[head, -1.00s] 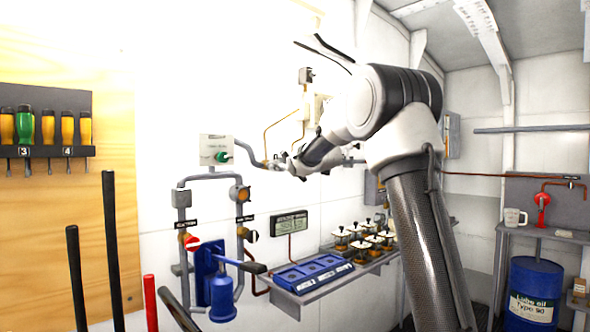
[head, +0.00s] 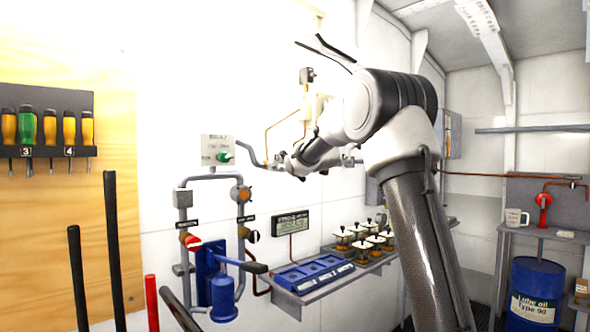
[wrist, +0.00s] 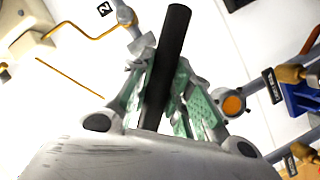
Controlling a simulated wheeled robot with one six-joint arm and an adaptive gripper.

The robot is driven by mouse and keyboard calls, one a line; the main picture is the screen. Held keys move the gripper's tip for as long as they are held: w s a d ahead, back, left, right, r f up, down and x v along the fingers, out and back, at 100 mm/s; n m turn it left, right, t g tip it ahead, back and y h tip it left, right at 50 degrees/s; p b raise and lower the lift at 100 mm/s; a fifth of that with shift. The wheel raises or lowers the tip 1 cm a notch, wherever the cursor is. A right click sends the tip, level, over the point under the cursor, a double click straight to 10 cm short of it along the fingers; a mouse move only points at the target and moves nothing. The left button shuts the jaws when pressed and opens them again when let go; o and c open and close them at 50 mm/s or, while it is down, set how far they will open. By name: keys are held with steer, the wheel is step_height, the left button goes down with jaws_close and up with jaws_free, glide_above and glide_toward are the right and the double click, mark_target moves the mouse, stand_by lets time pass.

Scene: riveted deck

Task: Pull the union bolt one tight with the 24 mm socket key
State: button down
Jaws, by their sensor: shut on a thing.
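My gripper (wrist: 163,85) is shut on a black round bar, the handle of the socket key (wrist: 174,32), which stands out beyond the green finger pads in the wrist view. The key's socket end is hidden, so its size and whether it sits on a bolt cannot be told. In the head view my gripper (head: 287,162) is at the wall pipework, beside the grey pipe (head: 256,158). A pipe fitting (wrist: 125,15) with a label 2 beside it shows near the handle in the wrist view. I cannot make out union bolt one.
Below are valve pipework (head: 182,215), a blue filter (head: 222,290), a display (head: 291,222) and a shelf with blue trays (head: 313,270). Screwdrivers (head: 28,127) hang at left above upright black bars (head: 112,240).

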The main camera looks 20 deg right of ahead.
steer(key=shift+w+a, duration=0.3)
steer(key=shift+w, duration=0.4)
stand_by(0.3)
steer(key=shift+m, duration=0.4)
stand_by(0.6)
steer(key=shift+d, duration=0.1)
